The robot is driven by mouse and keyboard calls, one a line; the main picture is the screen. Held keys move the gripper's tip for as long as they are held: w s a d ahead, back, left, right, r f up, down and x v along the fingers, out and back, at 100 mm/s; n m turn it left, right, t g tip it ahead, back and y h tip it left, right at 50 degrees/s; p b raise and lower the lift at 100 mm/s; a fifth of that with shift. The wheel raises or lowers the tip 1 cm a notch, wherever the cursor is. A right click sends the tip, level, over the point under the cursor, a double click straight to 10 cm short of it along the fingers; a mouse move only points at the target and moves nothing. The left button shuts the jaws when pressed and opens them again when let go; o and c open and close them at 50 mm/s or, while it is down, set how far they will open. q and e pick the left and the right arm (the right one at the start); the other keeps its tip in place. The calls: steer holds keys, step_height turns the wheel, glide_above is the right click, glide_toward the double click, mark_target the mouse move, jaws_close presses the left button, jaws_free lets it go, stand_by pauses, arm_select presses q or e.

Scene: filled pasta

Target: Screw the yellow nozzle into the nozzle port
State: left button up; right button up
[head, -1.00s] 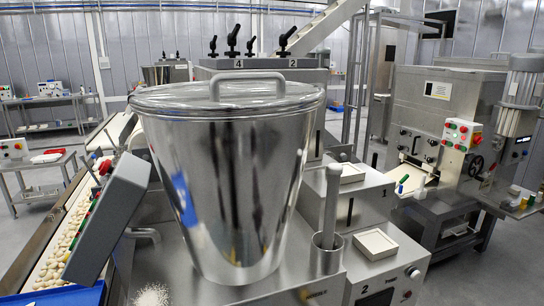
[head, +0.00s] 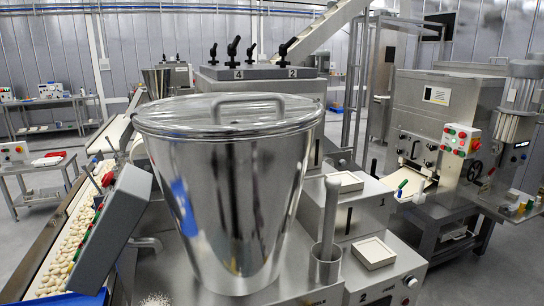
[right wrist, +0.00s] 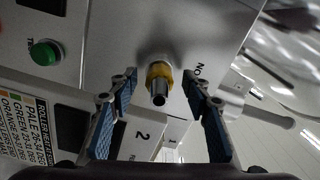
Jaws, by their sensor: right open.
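In the right wrist view, the yellow nozzle (right wrist: 157,72) shows as a yellow collar with a metal tube pointing toward the camera. It sits at a round metal fitting on a grey machine face (right wrist: 115,35), beside lettering of which "NO" can be read. The fitting behind it is mostly covered, so I cannot tell how deep the nozzle is seated. My right gripper (right wrist: 160,84) is open, with one blue-padded finger on each side of the nozzle and visible gaps to both. Neither gripper shows in the head view, and my left gripper is not in view.
A large lidded steel hopper (head: 225,190) fills the middle of the head view. A grey control panel (head: 115,228) and a conveyor of pasta pieces (head: 72,238) stand to its left. Square trays (head: 374,252) lie on the right. A green button (right wrist: 45,52) is near the nozzle.

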steer(key=shift+n, duration=0.8)
steer(key=n+p, duration=0.1)
steer(key=n, duration=0.2)
steer(key=shift+r+p, duration=0.15)
steer(key=shift+p, duration=0.15)
steer(key=n+p, duration=0.1)
steer(key=n, duration=0.3)
steer(key=shift+n, duration=0.4)
steer(key=n, duration=0.3)
steer(key=shift+f, duration=0.2)
steer(key=n+p, duration=0.1)
steer(key=n, duration=0.3)
steer(key=shift+n, duration=0.4)
steer(key=n, duration=0.7)
steer(key=shift+b, duration=0.3)
steer(key=n+b, duration=0.1)
steer(key=n, duration=0.3)
steer(key=shift+f+n, duration=0.1)
steer(key=shift+n, duration=0.2)
steer(key=n+b, duration=0.1)
steer(key=n, duration=0.3)
steer(key=shift+c, duration=0.3)
